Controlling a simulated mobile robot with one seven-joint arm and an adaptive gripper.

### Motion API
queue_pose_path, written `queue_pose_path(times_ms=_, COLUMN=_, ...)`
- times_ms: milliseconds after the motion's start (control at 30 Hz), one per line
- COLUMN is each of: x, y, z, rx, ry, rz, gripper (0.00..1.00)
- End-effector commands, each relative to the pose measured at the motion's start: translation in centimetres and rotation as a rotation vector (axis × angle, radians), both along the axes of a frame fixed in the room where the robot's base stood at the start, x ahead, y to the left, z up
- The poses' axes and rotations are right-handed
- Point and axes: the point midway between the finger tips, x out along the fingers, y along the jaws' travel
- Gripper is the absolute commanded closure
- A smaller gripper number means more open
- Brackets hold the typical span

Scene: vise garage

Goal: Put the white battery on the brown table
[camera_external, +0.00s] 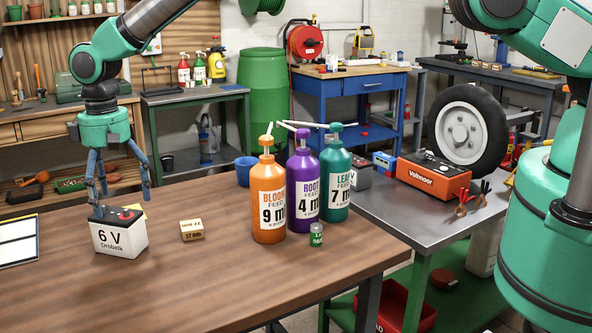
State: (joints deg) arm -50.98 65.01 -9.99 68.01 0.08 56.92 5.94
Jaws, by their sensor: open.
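The white battery (119,239), marked 6 V, with a black top and red caps, stands upright on the brown table (200,285) near its left side. My gripper (120,197) is open, pointing down, with its fingers spread just above or behind the battery's top. The fingers look empty. I cannot tell whether a fingertip touches the battery.
A small tan box (192,230) lies right of the battery. Orange (268,205), purple (303,195) and teal (335,190) pump bottles stand farther right, with a small green can (316,235). A white-panelled item (18,240) lies at left. The front middle of the table is clear.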

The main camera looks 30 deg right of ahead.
Motion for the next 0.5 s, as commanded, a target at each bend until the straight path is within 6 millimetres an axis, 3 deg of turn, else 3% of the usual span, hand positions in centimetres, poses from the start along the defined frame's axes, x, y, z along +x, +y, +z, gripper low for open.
queue_pose_path(times_ms=233, x=0.1, y=0.1, z=4.0, rx=0.001, ry=-0.001, rz=0.0, gripper=0.11)
queue_pose_path(times_ms=500, x=0.0, y=0.0, z=5.7, rx=-0.001, ry=0.001, rz=0.0, gripper=0.11)
